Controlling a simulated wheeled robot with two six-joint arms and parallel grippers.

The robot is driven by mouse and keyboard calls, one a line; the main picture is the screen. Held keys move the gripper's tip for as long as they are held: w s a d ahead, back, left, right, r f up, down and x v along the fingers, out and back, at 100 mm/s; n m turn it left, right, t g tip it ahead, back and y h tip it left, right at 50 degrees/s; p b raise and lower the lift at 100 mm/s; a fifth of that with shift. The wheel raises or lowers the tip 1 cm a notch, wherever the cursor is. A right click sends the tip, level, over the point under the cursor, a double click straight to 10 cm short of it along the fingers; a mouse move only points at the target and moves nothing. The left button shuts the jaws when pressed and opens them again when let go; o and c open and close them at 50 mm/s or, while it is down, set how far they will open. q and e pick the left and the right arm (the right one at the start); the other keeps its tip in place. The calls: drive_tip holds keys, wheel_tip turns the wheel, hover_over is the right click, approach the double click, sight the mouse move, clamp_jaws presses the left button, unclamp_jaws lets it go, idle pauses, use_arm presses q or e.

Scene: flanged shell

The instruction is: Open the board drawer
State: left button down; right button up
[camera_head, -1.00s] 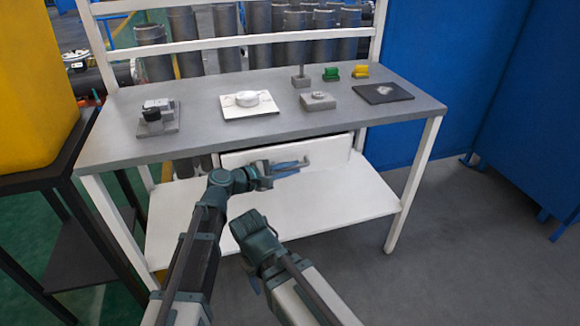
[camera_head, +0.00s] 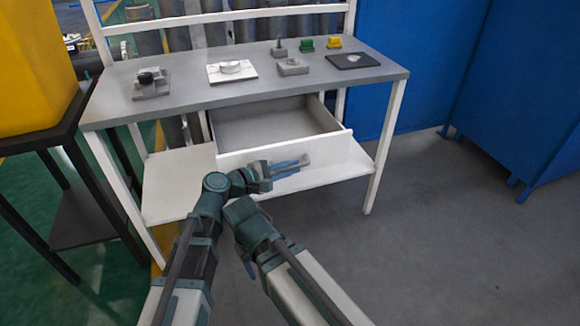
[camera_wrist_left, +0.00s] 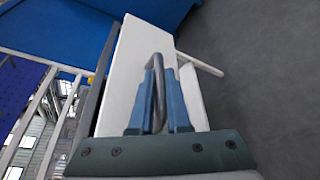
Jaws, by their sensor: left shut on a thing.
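The board drawer (camera_head: 262,127) stands pulled out from under the grey table top, and its grey inside shows empty in the head view. Its white front also fills the middle of the left wrist view (camera_wrist_left: 128,72). My left gripper (camera_head: 298,164) is at the drawer front, shut on the grey bar handle (camera_wrist_left: 158,108). The handle passes between the two blue fingers in the left wrist view. My right arm's dark green wrist (camera_head: 248,225) is low in the middle of the head view, but its fingertips do not show clearly.
The table top (camera_head: 190,95) carries a grey fixture (camera_head: 151,84), a white plate with a round part (camera_head: 232,71), a grey block (camera_head: 292,67), green (camera_head: 306,43) and yellow (camera_head: 334,42) pieces and a black pad (camera_head: 352,61). A white lower shelf (camera_head: 175,190) lies below. Floor at right is clear.

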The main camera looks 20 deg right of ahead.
use_arm(q)
drive_tip(key=shift+s, duration=0.15)
drive_tip(key=c, duration=0.9)
unclamp_jaws()
drive_tip(key=shift+a, duration=0.1)
